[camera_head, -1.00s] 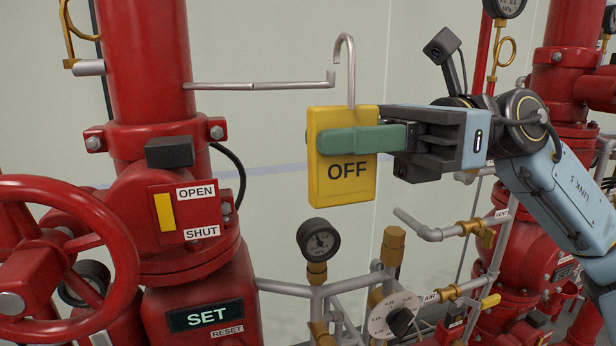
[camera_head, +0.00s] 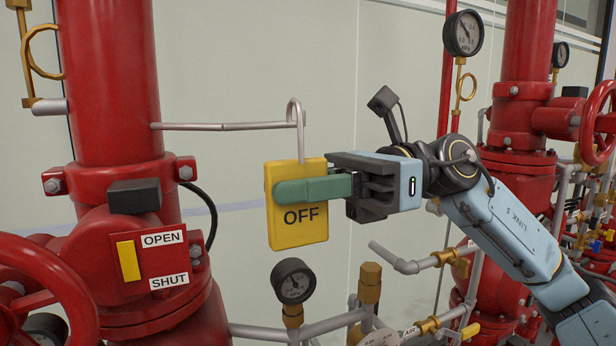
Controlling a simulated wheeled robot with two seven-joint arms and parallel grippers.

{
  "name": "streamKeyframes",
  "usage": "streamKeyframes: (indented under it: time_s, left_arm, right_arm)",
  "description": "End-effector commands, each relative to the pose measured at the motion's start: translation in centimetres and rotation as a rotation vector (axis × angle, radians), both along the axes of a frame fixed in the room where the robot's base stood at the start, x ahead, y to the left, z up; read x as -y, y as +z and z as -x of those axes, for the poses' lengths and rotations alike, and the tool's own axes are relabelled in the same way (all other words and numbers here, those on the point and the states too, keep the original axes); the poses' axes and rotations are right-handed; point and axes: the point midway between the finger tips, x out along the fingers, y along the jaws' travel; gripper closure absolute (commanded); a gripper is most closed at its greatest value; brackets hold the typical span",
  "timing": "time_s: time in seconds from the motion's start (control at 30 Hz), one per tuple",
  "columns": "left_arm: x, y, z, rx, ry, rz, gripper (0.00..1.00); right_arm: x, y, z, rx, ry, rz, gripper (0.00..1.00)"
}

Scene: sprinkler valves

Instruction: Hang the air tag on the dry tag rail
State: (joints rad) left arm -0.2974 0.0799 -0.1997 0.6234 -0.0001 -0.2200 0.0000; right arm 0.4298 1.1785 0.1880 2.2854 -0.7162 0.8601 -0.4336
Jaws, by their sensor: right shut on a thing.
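The yellow tag marked OFF (camera_head: 298,232) hangs upright in the middle of the head view, with a grey metal hook (camera_head: 301,140) rising from its top. My right gripper (camera_head: 305,189) is shut on the tag, its green finger lying across the tag's front. The thin grey rail (camera_head: 215,126) sticks out from the left red pipe. The hook's bent top is at the rail's free end and seems to overlap it. I cannot tell whether they touch. My left gripper is not in view.
A small gauge (camera_head: 294,281) stands close below the tag. The left red valve body (camera_head: 150,235) has OPEN and SHUT labels. A red handwheel (camera_head: 50,270) is at lower left. Another red riser (camera_head: 522,130) and gauge (camera_head: 463,33) are at right. Pale wall lies behind.

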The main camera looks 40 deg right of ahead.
Motion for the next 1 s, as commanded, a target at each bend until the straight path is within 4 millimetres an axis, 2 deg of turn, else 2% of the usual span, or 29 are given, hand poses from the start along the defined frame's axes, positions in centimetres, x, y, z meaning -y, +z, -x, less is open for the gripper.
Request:
streamKeyframes:
  time_s: [0.1, 0.43, 1.0]
  left_arm:
    - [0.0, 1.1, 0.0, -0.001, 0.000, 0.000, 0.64]
    - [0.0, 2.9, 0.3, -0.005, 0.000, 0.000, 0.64]
    - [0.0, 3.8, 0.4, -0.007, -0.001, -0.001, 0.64]
  right_arm:
    - [0.4, 0.4, -1.2, 0.001, -0.001, -0.004, 1.00]
    - [1.0, 0.3, -4.1, 0.002, -0.001, -0.003, 1.00]
    - [1.5, 0.1, -6.0, 0.001, 0.000, -0.002, 1.00]
